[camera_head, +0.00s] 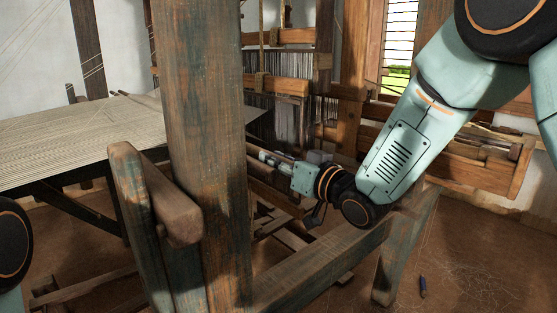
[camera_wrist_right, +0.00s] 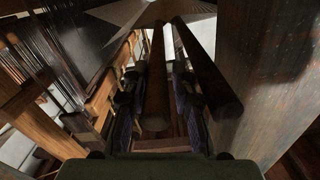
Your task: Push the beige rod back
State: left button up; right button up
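My right gripper (camera_head: 270,158) reaches in from the right, just right of the thick upright post, pointing left into the loom. In the right wrist view its two dark fingers (camera_wrist_right: 158,100) stand apart. A long round brownish rod (camera_wrist_right: 156,82), which looks like the beige rod, runs lengthwise between them, away from the camera. I see narrow gaps on both sides of the rod, and cannot tell whether anything touches it. In the head view I cannot make this rod out clearly. My left gripper is out of view; only a dark part of my left arm shows at the left edge.
The thick wooden post (camera_head: 202,150) blocks part of the loom. The pale warp sheet (camera_head: 70,132) stretches to the left. A dark beam (camera_wrist_right: 205,70) lies close to the right finger. A wooden bench rail (camera_head: 320,262) runs below my right arm.

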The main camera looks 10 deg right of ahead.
jog(key=shift+o, duration=0.7)
jog(key=shift+s+a, duration=0.1)
jog(key=shift+a, duration=0.05)
jog(key=shift+o, duration=1.1)
jog(key=shift+f, duration=0.1)
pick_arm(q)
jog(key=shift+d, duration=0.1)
pick_arm(e)
jog(key=shift+d, duration=0.25)
